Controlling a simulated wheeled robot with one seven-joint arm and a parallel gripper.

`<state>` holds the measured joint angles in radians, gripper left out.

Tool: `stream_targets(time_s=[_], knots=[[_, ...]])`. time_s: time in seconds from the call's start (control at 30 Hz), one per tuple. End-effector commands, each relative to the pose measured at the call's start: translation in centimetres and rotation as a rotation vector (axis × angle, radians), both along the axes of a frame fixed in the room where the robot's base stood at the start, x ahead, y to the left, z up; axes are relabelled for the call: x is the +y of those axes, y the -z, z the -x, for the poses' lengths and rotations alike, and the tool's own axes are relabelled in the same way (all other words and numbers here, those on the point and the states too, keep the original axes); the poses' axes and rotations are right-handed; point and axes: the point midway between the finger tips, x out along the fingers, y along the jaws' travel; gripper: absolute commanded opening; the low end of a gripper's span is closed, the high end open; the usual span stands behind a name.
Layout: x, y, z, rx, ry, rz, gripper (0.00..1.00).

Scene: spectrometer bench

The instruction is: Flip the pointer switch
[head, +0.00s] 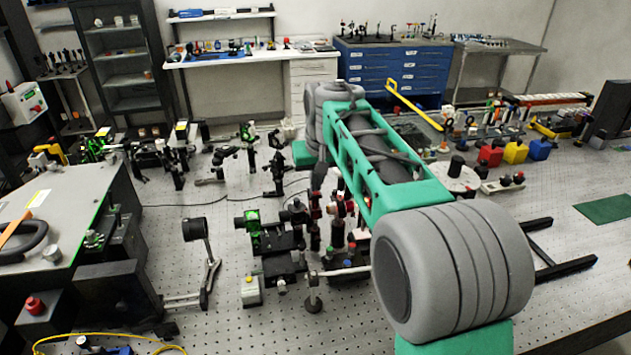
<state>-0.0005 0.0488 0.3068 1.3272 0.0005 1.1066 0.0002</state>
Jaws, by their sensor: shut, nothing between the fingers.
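I cannot make out with certainty which item is the pointer switch. My green and grey arm crosses the middle and right of the head view and covers part of the bench.
The perforated optical bench (560,290) fills the view. A large grey instrument (75,215) stands at the left, beside a black box with a red knob (35,305). A black round-headed post (194,229) and several optics mounts stand mid-bench. A green mat (605,209) lies at the right.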

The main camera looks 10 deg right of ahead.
Motion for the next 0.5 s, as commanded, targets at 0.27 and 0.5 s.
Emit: stream_targets(time_s=[0.27, 0.5], knots=[[0.0, -0.1, 0.8, 0.031, 0.0, 0.0, 0.0], [0.0, -5.1, 2.2, 0.005, 0.0, 0.0, 0.0]])
